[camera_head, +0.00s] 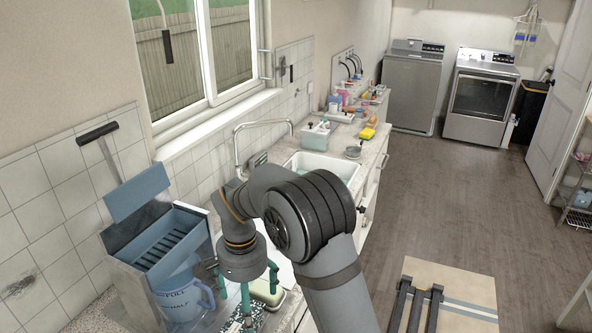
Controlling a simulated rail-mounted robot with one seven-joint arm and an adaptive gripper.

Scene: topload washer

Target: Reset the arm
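My grey arm reaches over the counter from the lower middle and bends down on the left. My gripper (243,272) points down over the near counter, with teal-green fingers. The fingers look spread apart, one at the left and one at the right. A teal upright piece shows between them; I cannot tell what it is. I see nothing clearly held. A blue mug (180,303) with lettering stands just left of the gripper; I cannot tell whether they touch.
An open blue-grey box (152,238) stands at the left wall. A yellow-green sponge-like item (268,290) lies right of the gripper. Beyond are the faucet (238,143), sink (322,166) and counter clutter. A washer (412,88) and dryer (482,97) stand far back. The floor is mostly clear.

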